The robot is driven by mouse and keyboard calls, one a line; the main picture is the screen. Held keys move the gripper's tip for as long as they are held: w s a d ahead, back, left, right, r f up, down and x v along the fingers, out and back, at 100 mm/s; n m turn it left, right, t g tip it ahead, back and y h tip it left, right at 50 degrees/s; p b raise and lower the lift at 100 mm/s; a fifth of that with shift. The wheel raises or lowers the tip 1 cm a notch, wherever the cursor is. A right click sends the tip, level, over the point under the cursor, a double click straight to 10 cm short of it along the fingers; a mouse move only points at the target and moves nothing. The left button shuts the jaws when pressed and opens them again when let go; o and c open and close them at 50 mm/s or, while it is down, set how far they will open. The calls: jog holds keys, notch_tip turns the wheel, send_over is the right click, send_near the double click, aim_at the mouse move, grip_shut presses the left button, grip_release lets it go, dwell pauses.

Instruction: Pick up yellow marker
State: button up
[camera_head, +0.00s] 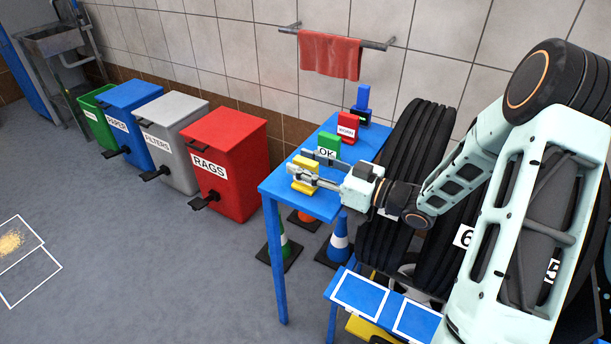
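The yellow marker (304,187) is a small block near the left front corner of the blue table (278,187). My gripper (304,162) reaches in from the right at the height of the marker. Its two fingers are spread apart. The near finger crosses in front of the marker and hides its middle. The far finger lies behind it, close to the green marker. The marker appears to be between the fingers, but I cannot tell whether either touches it.
A green marker (329,142) labelled OK, a red marker (347,124) and a blue marker (362,99) stand behind in a row. Large tires (414,135) stand to the right. Cones (339,241) are under the table. Labelled bins, including red RAGS (226,150), line the wall.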

jog(key=shift+c, duration=0.3)
grip_shut()
